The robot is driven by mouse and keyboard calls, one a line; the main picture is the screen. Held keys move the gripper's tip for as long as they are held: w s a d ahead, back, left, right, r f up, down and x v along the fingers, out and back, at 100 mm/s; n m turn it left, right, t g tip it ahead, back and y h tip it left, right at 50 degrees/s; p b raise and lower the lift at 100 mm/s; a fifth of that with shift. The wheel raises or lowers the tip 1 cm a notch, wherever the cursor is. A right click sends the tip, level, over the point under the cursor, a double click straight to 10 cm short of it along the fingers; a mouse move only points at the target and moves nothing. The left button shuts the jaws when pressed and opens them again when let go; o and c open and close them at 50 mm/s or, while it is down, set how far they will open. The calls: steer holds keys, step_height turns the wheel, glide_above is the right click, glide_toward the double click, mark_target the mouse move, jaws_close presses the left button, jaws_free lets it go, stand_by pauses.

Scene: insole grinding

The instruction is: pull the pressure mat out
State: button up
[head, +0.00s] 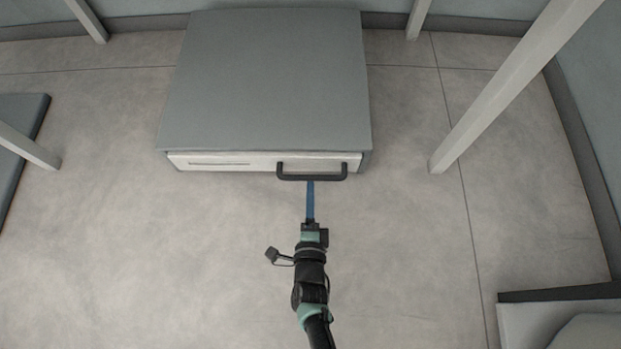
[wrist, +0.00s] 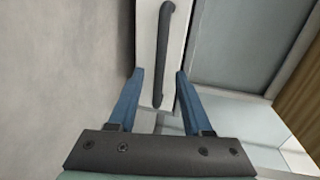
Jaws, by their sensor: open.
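A low grey box-like unit (head: 268,85) sits on the floor at the top middle of the head view. Its white front panel (head: 225,163) carries a dark bar handle (head: 312,177) on the right side. The panel looks flush with the unit, and no separate mat surface shows. My gripper (head: 310,186) points at the handle from the front. In the wrist view, the open blue fingers of my gripper (wrist: 160,72) stand on either side of the dark handle (wrist: 165,40), with a gap to each. The white panel (wrist: 147,25) lies behind it.
The floor (head: 170,260) in front of the unit is clear. A pale post (head: 500,95) stands to the right, and another (head: 28,146) to the left beside a grey slab (head: 22,115). A light block (head: 520,322) is at the lower right.

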mark_target(311, 176)
steer(key=b+x, duration=0.3)
steer(key=x, duration=0.2)
steer(key=shift+f, duration=0.15)
steer(key=shift+w, duration=0.45)
jaws_close()
stand_by(0.9)
